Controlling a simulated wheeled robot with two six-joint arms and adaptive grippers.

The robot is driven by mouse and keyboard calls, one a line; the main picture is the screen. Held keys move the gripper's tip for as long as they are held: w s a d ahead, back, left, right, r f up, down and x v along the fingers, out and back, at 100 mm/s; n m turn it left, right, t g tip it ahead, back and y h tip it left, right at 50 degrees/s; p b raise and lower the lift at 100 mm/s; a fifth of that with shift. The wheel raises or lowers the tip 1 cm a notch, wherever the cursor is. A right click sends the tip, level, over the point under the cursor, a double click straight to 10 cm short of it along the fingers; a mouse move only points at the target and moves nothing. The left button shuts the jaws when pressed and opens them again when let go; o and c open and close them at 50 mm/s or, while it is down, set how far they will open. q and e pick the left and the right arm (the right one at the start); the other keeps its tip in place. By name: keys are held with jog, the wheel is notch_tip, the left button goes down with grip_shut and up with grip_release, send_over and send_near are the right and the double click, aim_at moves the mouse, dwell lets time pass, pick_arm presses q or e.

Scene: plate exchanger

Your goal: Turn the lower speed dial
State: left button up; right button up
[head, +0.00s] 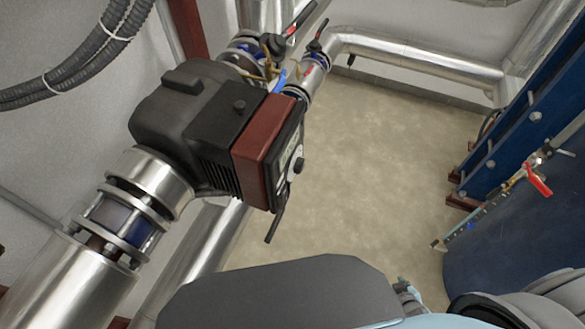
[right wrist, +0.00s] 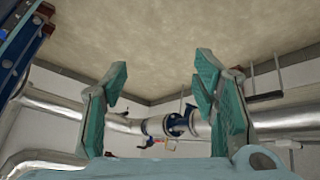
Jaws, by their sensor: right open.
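In the head view a dark pump (head: 190,115) with a red-brown control box (head: 262,140) sits in the pipe run at upper left. The box's front faces right and is seen at a steep angle. A small black round dial (head: 298,165) stands out from that face; its pointer setting cannot be read. Only this one dial is clear. My right gripper (right wrist: 160,80) shows in the right wrist view with its two teal-padded fingers wide apart and nothing between them. The dial does not show in that view. My left gripper is not in view.
Silver pipes (head: 410,55) run along the back wall, with black-handled valves (head: 318,45) behind the pump. A blue plate exchanger (head: 530,120) and a red-handled valve (head: 538,180) stand at the right. The beige floor (head: 375,170) between is clear.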

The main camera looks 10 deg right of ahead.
aim_at(303, 167)
jog(key=w+d+r+n+t+y+b, duration=0.15)
jog(key=w+r+n+t+y, duration=0.5)
jog(key=w+r, duration=1.1)
jog(key=a+r+n+g+y+b, duration=0.25)
jog(key=a+r+n+y, duration=0.7)
jog(key=r, duration=0.65)
jog(key=shift+m+g+y, duration=0.4)
jog(key=shift+m+g, duration=0.1)
jog(key=shift+m, duration=0.1)
jog(key=x, duration=0.4)
jog(key=s+p+x, duration=0.1)
jog(key=x, duration=0.4)
jog(key=a+p+x, duration=0.1)
jog(key=x, duration=0.4)
jog(key=shift+s+a+r, duration=0.1)
jog(key=shift+a+r, duration=0.05)
jog(key=shift+r, duration=0.1)
jog(key=shift+w+a, duration=0.2)
jog(key=shift+a, duration=0.25)
jog(key=shift+d, duration=0.1)
jog(key=c, duration=1.2)
